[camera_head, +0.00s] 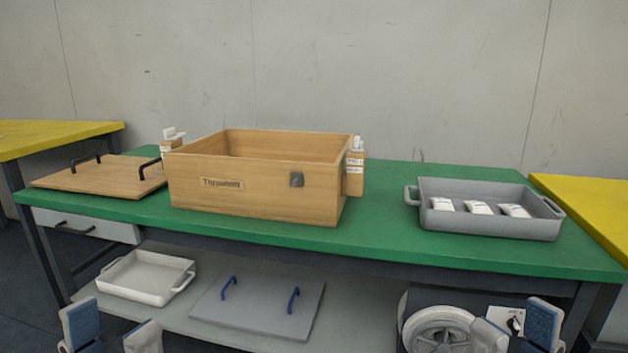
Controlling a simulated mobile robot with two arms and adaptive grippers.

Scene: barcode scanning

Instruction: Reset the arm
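My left gripper (111,332) is at the bottom left edge of the head view, in front of the table. Its two fingers are apart with nothing between them, so it is open. My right gripper (516,332) is at the bottom right edge, also in front of the table. Its fingers are apart and it looks open and empty; a white card with a dark figure (507,317) shows behind it. Both grippers are below the level of the green tabletop (385,235). Most of both arms is out of view.
On the green table stand a wooden box (255,200), a wooden board with black handles (105,178) and a grey tray (490,222) holding white packets (478,207). Below are a white tray (140,290), a grey lid with blue handles (260,310) and a wheel (438,330).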

